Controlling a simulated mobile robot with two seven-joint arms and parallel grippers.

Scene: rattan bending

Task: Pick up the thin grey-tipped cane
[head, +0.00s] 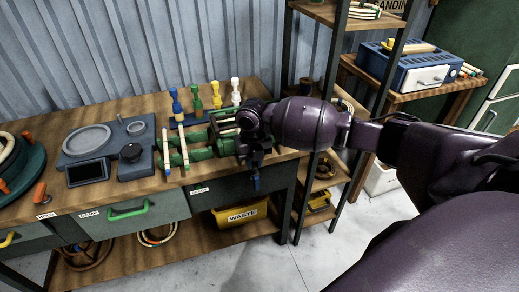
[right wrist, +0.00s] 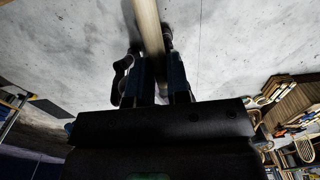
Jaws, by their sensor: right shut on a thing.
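My right gripper (head: 256,180) hangs at the front right edge of the workbench, beside the green cane rack. In the right wrist view its fingers (right wrist: 150,75) are shut on a pale wooden cane (right wrist: 149,28), which runs up out of the picture. The tips of this cane are out of view, so I cannot tell their colour. In the head view the arm and gripper hide most of it. Two other light canes (head: 166,152) (head: 183,146) lie across the green rack (head: 198,154). My left gripper is not in view.
A blue-grey machine (head: 132,152) stands left of the rack on the workbench (head: 100,115). Coloured pegs (head: 196,97) stand behind the rack. A yellow waste bin (head: 240,216) sits below. A shelf unit (head: 290,150) stands close at the right.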

